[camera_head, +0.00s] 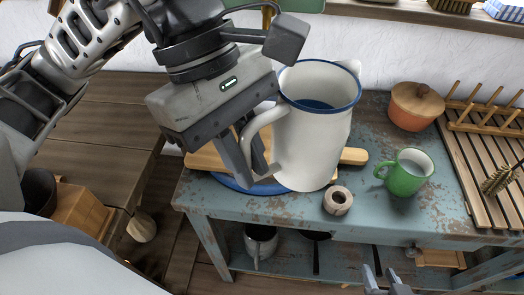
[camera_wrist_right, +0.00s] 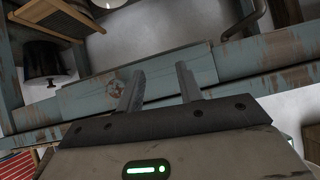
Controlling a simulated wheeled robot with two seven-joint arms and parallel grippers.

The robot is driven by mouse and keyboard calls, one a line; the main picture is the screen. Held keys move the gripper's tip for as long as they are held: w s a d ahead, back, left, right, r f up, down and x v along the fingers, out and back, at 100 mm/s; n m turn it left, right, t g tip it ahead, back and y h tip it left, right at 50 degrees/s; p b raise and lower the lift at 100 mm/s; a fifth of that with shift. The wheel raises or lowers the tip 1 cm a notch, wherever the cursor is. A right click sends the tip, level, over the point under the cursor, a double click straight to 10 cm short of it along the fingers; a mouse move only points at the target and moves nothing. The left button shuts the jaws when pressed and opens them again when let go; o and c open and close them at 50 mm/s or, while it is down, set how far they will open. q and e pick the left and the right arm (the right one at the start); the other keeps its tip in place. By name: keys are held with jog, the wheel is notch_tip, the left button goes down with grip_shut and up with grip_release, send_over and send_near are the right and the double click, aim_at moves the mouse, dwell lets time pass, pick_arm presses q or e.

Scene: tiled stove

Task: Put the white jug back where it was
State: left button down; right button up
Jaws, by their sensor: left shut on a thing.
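The white jug (camera_head: 312,140) with a blue rim stands upright in the middle of the head view. My left gripper (camera_head: 246,178) is at the jug's left side and is shut on its handle. The jug is over a wooden board (camera_head: 203,158) and a blue plate (camera_head: 232,183) on the worn blue table; I cannot tell whether its base touches them. My right gripper (camera_head: 383,277) is low at the table's front, away from the jug. In the right wrist view its two fingers (camera_wrist_right: 157,82) are apart with nothing between them.
A green mug (camera_head: 404,174), a small tan ring-shaped roll (camera_head: 338,201) and an orange lidded pot (camera_head: 414,108) stand right of the jug. A slatted wooden rack (camera_head: 480,165) fills the table's right end. Pans hang or stand under the tabletop.

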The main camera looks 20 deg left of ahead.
pick_arm(q)
jog(key=w+a+f+p, duration=0.2)
jog(key=w+a+f, duration=0.6)
jog(key=w+f, duration=0.2)
notch_tip(320, 180, down, 3)
jog(key=shift+w+a+r, duration=0.1)
jog(key=shift+w+a, duration=0.1)
jog(key=shift+a, duration=0.2)
jog(key=shift+f+b, duration=0.25)
jog(key=shift+b, duration=0.05)
jog(key=c, duration=1.5)
grip_release()
jog(key=shift+r, duration=0.1)
jog(key=shift+r+p, duration=0.1)
jog(key=shift+p, duration=0.2)
